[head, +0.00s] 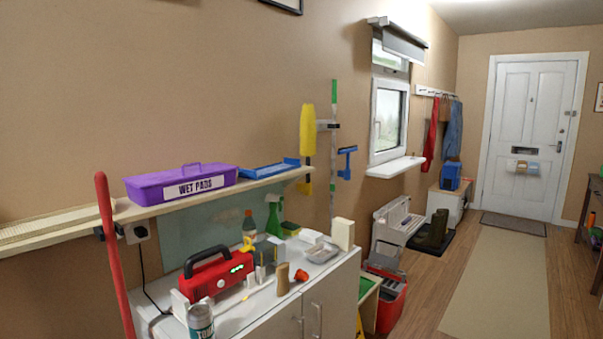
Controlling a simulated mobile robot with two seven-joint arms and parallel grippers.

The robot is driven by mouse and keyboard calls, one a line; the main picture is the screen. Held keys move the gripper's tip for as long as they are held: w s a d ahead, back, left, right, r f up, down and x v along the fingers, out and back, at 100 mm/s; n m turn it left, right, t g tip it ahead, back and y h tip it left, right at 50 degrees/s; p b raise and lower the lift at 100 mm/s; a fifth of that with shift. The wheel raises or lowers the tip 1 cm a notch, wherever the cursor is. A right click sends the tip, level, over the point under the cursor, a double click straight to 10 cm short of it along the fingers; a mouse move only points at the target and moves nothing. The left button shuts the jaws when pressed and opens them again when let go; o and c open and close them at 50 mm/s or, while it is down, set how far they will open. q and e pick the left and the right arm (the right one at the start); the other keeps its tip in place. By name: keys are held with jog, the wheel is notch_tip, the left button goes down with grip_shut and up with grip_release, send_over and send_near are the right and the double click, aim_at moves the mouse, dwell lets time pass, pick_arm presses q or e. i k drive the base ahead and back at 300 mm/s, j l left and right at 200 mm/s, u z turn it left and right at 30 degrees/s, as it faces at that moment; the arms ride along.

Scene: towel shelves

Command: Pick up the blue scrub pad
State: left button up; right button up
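I cannot make out a blue scrub pad for certain. A flat blue tray-like object (268,170) lies on the wall shelf (160,208). A purple lidded box (182,184) labelled "WET PADS" sits to its left on the same shelf; its inside is hidden. A blue tool (346,161), like a squeegee, hangs on the wall beside a yellow one (307,131). Neither of my grippers shows in the head view.
A white cabinet (290,318) below the shelf carries a red device (214,274), a can (200,320), bottles and small items. A red pole (112,255) stands at the left front. The floor runner (500,285) toward the white door (522,130) is clear.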

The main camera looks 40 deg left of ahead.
aim_at(289, 164)
jog(key=i+l, duration=0.1)
jog(key=i, duration=2.55)
jog(key=i+u, duration=0.1)
jog(key=u, duration=0.3)
jog(key=i+u, duration=0.1)
jog(key=u, duration=0.3)
jog(key=i+u, duration=0.1)
jog(key=u, duration=1.75)
